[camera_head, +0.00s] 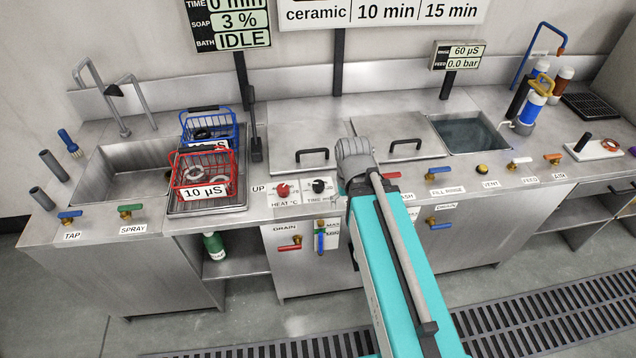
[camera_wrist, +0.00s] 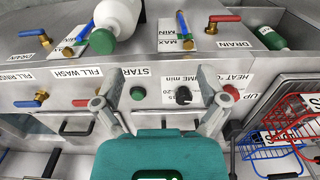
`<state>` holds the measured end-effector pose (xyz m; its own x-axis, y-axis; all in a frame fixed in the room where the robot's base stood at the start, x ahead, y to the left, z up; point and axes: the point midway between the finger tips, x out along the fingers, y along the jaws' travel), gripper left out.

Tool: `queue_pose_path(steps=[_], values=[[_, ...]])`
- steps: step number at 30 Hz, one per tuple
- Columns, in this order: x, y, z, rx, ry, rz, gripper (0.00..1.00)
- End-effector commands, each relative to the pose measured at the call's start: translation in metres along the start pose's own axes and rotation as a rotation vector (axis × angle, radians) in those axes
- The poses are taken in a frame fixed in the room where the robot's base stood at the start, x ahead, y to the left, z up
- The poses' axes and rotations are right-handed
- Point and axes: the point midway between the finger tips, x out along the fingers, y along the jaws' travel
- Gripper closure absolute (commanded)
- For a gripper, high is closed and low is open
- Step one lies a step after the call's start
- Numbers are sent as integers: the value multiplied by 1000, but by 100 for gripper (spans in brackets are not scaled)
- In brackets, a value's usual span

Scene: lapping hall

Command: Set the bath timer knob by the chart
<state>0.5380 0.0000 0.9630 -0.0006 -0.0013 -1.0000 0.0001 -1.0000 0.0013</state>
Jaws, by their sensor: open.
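The bath timer knob (camera_head: 319,186) is a black knob marked TIME min on the front panel, beside the red HEAT °C knob (camera_head: 283,190). In the wrist view the timer knob (camera_wrist: 183,95) lies between the fingers of my gripper (camera_wrist: 161,85), nearer the right finger. My gripper is open and empty; I cannot tell its distance from the panel. In the head view my arm hides the fingers. The chart (camera_head: 380,12) is cut off at the top; its visible row reads ceramic, 10 min, 15 min. The display (camera_head: 229,24) reads TIME 0 min, SOAP 3 %, BATH IDLE.
A green START button (camera_wrist: 137,93) sits beside the timer knob. A red basket (camera_head: 204,178) marked 10 µS and a blue basket (camera_head: 209,127) stand left of the panel. A white bottle (camera_wrist: 118,18) with a green cap and coloured valve handles show in the wrist view.

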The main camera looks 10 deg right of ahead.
Motion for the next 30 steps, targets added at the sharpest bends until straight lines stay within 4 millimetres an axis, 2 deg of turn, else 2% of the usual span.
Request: queue_pose_path(steps=[15, 19, 23, 26, 30], values=[[0, 0, 0, -1, 0, 0, 8], [-1, -1, -9, -25, 0, 0, 8], [-2, -6, -32, -104, 0, 0, 8], [-4, -11, -61, -207, 0, 0, 8], [-6, -22, -108, -390, 0, -1, 8]])
